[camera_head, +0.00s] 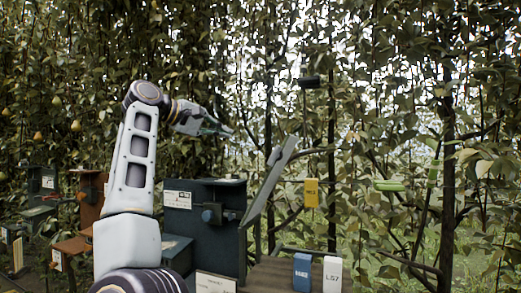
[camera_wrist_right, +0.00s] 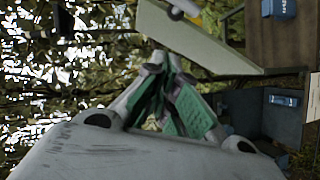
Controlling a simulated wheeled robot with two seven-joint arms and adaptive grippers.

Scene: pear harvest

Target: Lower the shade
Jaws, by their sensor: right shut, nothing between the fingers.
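A flat grey panel (camera_head: 268,182), which looks like the shade, stands steeply tilted at the right side of a dark box (camera_head: 230,196). Its upper end leans right. In the right wrist view a pale flat panel (camera_wrist_right: 195,45), apparently the same one, lies just beyond the fingers. My right gripper (camera_head: 229,131) is shut and empty, up and to the left of the panel's upper end. Its green-padded fingers (camera_wrist_right: 160,68) show in the wrist view; I cannot see them touching the panel. My left gripper is not in view.
The dark box has a blue-grey knob (camera_head: 211,214) on its front. A wooden surface (camera_head: 270,275) carries a blue block (camera_head: 302,272) and a white block (camera_head: 332,274). A yellow tag (camera_head: 312,193) hangs beyond the panel. Pear foliage and thin posts fill the background.

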